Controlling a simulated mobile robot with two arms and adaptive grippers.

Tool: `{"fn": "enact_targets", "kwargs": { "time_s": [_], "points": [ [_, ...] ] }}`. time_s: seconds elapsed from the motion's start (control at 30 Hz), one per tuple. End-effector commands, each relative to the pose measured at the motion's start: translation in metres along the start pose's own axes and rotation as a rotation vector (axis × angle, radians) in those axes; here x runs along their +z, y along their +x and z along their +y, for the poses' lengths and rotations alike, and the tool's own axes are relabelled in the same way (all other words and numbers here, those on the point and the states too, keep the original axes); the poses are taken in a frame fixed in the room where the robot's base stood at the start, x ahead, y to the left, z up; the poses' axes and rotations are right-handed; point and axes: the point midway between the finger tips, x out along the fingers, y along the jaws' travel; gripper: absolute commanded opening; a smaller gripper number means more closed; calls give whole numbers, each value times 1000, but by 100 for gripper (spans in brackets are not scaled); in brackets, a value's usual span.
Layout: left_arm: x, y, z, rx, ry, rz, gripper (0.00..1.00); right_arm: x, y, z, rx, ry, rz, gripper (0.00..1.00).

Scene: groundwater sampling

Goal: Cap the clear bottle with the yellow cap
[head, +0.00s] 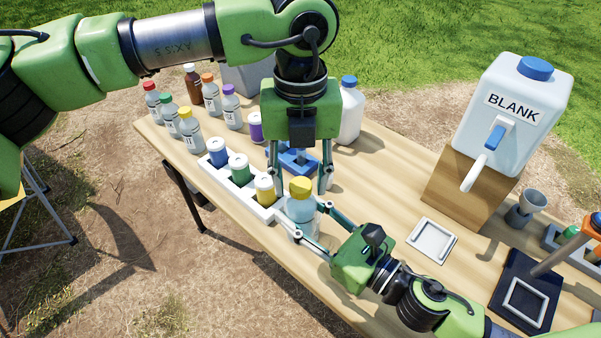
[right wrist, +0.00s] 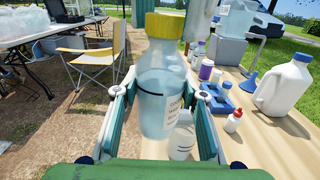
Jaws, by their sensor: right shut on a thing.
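The clear bottle (head: 301,210) is upright between the fingers of my right gripper (head: 318,222), which is shut on its body. It also shows in the right wrist view (right wrist: 160,98), with pale liquid and a label. The yellow cap (head: 300,188) sits level on top of the bottle's neck, also in the right wrist view (right wrist: 165,25); I cannot tell how tight it is. My left gripper (head: 300,178) points down just behind the cap. Its fingers are wide apart, with nothing held between them.
A white rack (head: 222,181) with several capped jars stands left of the bottle. Several small bottles stand at the back left. A blue tray (head: 311,163) and a white jug (head: 351,115) are behind. The BLANK container (head: 508,100) is at right. The table near a white square tray (head: 432,241) is clear.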

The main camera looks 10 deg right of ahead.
Motion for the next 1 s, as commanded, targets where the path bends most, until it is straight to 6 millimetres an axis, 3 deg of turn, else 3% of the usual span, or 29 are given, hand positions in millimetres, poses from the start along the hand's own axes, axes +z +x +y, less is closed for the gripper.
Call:
{"fn": "enact_targets", "kwargs": {
  "time_s": [0.03,0.17,0.57,1.0],
  "points": [
    [0,0,0,0,0,0,31,1,0,0,0,-1,-2,0],
    [0,0,0,0,0,0,0,1,0,0,0,0,-2,0],
    [0,0,0,1,71,0,0,1,0,0,0,0,-2,0],
    [0,0,0,1,819,1,0,1,0,0,0,0,-1,0]
  ]
}}
